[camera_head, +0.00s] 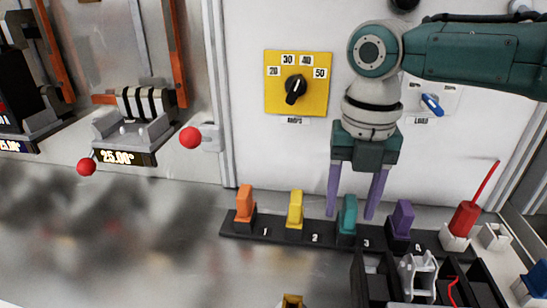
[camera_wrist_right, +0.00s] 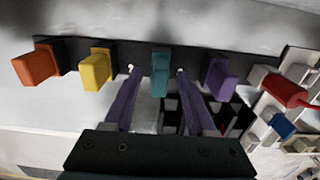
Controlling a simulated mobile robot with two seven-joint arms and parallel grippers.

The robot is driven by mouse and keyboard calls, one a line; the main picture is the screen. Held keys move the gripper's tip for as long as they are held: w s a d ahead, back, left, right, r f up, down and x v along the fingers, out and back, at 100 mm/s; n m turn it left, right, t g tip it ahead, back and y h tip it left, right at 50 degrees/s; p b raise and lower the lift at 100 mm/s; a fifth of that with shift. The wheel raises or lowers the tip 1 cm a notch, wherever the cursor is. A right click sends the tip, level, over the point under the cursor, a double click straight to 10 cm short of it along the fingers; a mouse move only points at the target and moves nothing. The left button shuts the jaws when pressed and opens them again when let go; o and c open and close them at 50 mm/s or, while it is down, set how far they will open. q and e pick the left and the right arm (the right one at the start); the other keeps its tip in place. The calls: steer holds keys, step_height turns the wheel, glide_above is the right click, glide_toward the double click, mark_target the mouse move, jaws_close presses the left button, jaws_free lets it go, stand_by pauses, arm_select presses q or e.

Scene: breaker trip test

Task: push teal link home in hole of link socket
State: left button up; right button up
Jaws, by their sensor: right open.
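The teal link (camera_head: 348,213) stands upright in the black link socket strip (camera_head: 281,234), beside label 3. I cannot tell how deep it sits. My right gripper (camera_head: 350,216) points down over the strip with its purple fingers spread open, one on each side of the teal link in the picture. In the right wrist view the teal link (camera_wrist_right: 160,75) shows between the two fingertips (camera_wrist_right: 156,70), with a gap on each side. The fingers do not grip it. My left gripper is not in view.
On the same strip stand an orange link (camera_head: 244,203), a yellow link (camera_head: 295,207) and a purple link (camera_head: 403,218), close to my right fingers. A black divided tray (camera_head: 484,288) is in front at right. A red plug (camera_head: 463,218) stands right of the strip. The metal surface at left is clear.

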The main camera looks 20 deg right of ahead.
mark_target(352, 201)
step_height(352, 201, up, 10)
stand_by(0.6)
